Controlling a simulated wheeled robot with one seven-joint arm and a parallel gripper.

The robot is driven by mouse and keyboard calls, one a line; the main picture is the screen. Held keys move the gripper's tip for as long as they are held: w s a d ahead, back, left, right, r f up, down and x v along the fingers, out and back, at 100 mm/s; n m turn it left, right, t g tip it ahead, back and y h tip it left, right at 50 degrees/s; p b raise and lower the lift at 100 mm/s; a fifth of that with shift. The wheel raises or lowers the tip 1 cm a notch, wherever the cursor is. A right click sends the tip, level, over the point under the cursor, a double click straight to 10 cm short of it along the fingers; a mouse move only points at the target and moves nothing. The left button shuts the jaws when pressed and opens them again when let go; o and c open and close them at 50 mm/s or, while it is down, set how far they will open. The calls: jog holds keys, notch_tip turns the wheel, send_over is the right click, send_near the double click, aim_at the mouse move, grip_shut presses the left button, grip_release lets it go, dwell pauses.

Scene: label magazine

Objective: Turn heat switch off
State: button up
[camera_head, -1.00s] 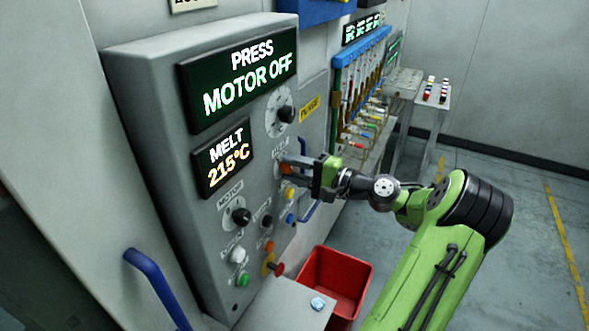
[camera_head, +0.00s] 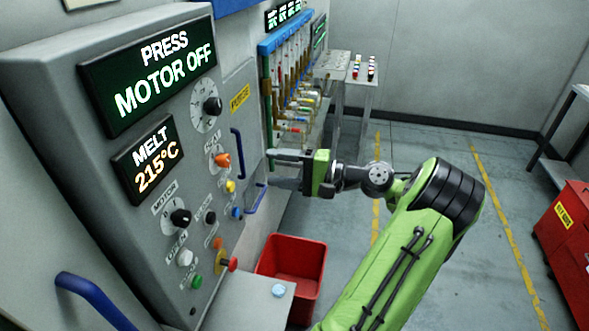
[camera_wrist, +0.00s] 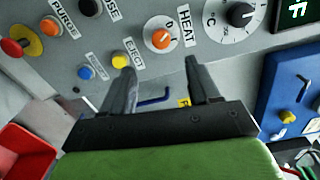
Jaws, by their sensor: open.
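The heat switch is an orange rotary knob (camera_head: 222,160) on the grey control panel, below the round temperature dial. In the wrist view the orange knob (camera_wrist: 158,39) sits on a white round plate beside the HEAT label (camera_wrist: 186,29). A small mark shows at the plate's edge, but I cannot tell surely which setting the knob points to. My gripper (camera_head: 272,168) is open and empty, to the right of the knob and clear of the panel. In the wrist view its two fingers (camera_wrist: 160,72) stand apart, with the knob beyond and between their tips.
A yellow EJECT button (camera_wrist: 120,61) and a temperature dial (camera_wrist: 238,14) flank the knob. The panel displays (camera_head: 150,70) read PRESS MOTOR OFF and MELT 215°C. Blue handles (camera_head: 237,152) stick out nearby. A red bin (camera_head: 292,268) stands below; open floor lies right.

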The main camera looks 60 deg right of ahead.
jog(key=v, duration=0.4)
jog(key=shift+s, duration=0.1)
